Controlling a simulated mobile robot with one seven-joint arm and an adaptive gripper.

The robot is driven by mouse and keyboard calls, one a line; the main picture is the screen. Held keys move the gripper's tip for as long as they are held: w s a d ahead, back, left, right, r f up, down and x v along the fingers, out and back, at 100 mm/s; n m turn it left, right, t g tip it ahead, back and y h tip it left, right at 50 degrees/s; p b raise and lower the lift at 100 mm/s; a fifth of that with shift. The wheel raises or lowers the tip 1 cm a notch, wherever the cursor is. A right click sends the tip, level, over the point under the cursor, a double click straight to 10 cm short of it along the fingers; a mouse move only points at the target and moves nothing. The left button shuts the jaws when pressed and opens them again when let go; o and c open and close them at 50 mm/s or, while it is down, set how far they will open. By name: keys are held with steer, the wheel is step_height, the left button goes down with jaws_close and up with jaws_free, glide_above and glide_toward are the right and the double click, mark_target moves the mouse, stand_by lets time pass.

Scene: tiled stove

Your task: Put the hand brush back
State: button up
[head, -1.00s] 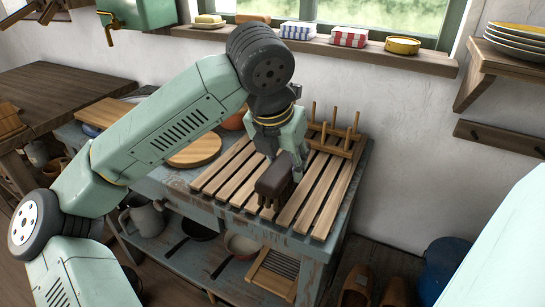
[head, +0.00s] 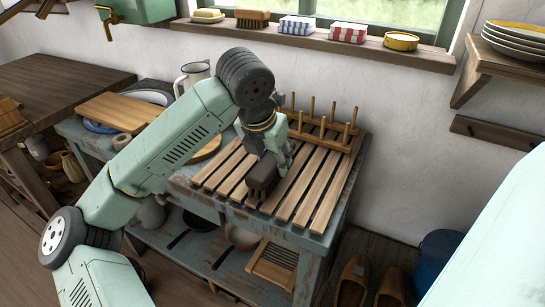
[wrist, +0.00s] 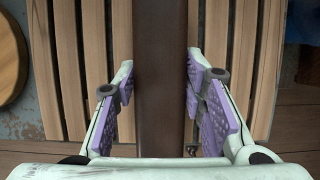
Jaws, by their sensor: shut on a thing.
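The hand brush (head: 262,176) is dark brown with dark bristles pointing down. In the head view it is at the slatted wooden rack top (head: 318,207); whether the bristles touch the slats I cannot tell. My gripper (head: 279,160) is shut on its handle from above. In the wrist view the handle (wrist: 160,85) is a long brown bar running up the picture between the two purple pads of my gripper (wrist: 158,92). The bristles are hidden there.
A peg rack (head: 325,128) stands at the bench's back. The windowsill (head: 350,45) holds another brush (head: 252,19), soap, two wrapped packets and a yellow tin (head: 401,41). A cutting board (head: 118,108) and a jug (head: 192,74) are left. The right front slats are clear.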

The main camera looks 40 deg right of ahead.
steer(key=o, duration=1.2)
steer(key=shift+f, duration=0.1)
steer(key=shift+o, duration=0.2)
steer(key=b+v, duration=0.1)
steer(key=v, duration=1)
steer(key=shift+s+a+r, duration=0.1)
steer(key=shift+a+r, duration=0.15)
steer(key=shift+r, duration=0.35)
steer(key=shift+s, duration=0.1)
